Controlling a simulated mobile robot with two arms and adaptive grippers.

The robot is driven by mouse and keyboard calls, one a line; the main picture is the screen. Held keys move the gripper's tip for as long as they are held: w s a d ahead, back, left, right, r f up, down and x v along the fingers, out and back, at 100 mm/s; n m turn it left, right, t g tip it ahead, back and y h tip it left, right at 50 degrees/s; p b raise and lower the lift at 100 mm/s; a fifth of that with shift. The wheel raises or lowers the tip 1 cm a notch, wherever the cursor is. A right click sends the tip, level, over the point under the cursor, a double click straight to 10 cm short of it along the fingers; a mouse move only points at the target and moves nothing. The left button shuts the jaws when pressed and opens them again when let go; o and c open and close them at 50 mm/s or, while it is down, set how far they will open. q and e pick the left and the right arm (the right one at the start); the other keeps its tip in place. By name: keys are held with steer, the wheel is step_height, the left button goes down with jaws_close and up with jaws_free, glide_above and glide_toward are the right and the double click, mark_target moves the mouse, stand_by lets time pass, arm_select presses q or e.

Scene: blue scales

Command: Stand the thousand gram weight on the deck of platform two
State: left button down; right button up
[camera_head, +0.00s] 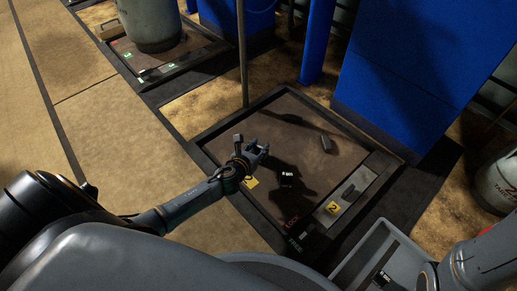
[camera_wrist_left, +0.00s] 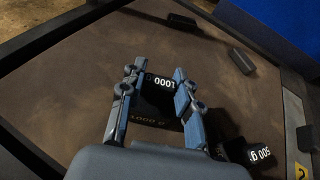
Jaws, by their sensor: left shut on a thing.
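Platform two (camera_head: 218,152) has a brown deck inside a dark frame, with a yellow number plate (camera_head: 333,208) at its near right corner. My left gripper (camera_head: 262,150) is over the left part of this deck. In the left wrist view, my left gripper (camera_wrist_left: 158,78) is shut on the thousand gram weight (camera_wrist_left: 163,92), a dark block with white "1000" lettering. Its lower part is dark and shadowed; I cannot tell whether it touches the deck. In the head view the gripper largely hides it. My right gripper is outside the frame.
A 500 g weight (camera_head: 287,177) is on the deck, also in the wrist view (camera_wrist_left: 260,154). A dark block (camera_head: 326,142) lies farther back. A post (camera_head: 242,60) stands behind the platform. A grey tray (camera_head: 362,235) is at lower right. A blue cabinet (camera_head: 400,90) stands behind.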

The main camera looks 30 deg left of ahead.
arm_select(q)
steer(key=shift+w+r, duration=0.1)
steer(key=shift+r, duration=0.1)
steer(key=shift+f, duration=0.15)
steer(key=c, duration=1)
jaws_free()
steer(key=shift+f, duration=0.1)
steer(key=shift+o, duration=0.2)
